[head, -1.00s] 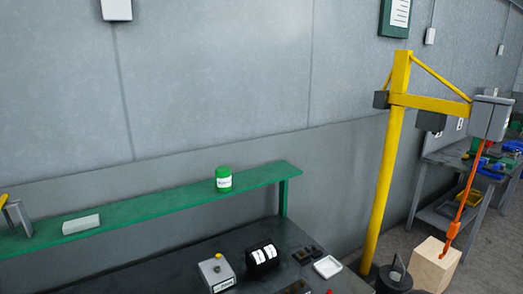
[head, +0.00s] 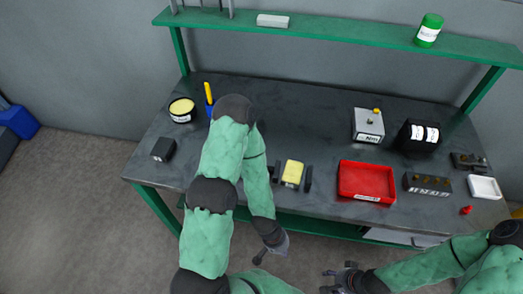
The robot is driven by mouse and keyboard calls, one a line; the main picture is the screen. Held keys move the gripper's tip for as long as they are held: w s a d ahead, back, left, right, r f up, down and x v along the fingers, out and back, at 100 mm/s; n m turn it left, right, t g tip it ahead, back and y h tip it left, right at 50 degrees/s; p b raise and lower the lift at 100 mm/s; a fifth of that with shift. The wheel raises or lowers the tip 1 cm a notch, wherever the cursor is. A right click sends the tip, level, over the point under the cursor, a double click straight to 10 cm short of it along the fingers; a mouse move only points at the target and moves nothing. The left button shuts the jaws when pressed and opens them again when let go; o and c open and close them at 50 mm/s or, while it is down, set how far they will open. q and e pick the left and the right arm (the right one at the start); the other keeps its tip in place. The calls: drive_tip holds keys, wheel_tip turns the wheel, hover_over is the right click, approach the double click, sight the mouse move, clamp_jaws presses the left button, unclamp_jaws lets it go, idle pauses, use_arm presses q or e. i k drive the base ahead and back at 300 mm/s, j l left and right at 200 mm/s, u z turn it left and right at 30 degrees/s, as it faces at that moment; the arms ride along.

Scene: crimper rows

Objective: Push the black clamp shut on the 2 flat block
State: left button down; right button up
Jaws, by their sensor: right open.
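A yellow block (head: 293,170) with a pale lower front face sits near the front edge of the bench. Dark upright pieces stand on both sides of it, and they look like the black clamp (head: 308,179); a gap shows between the block and the right piece. No number is readable on the block. My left gripper (head: 262,257) hangs in front of the bench, below and left of the block; its fingers are too small to judge. My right gripper (head: 325,281) is open and empty, further right and lower, apart from the bench.
A red tray (head: 364,196) stands right of the clamp, with a dark holder (head: 428,184) beyond it. A yellow-topped tub (head: 182,108) and a small black box (head: 163,149) are at left. My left arm crosses the bench left of the block. The bench middle behind the block is clear.

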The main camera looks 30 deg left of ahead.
sight(276, 171)
drive_tip(key=u, duration=0.95)
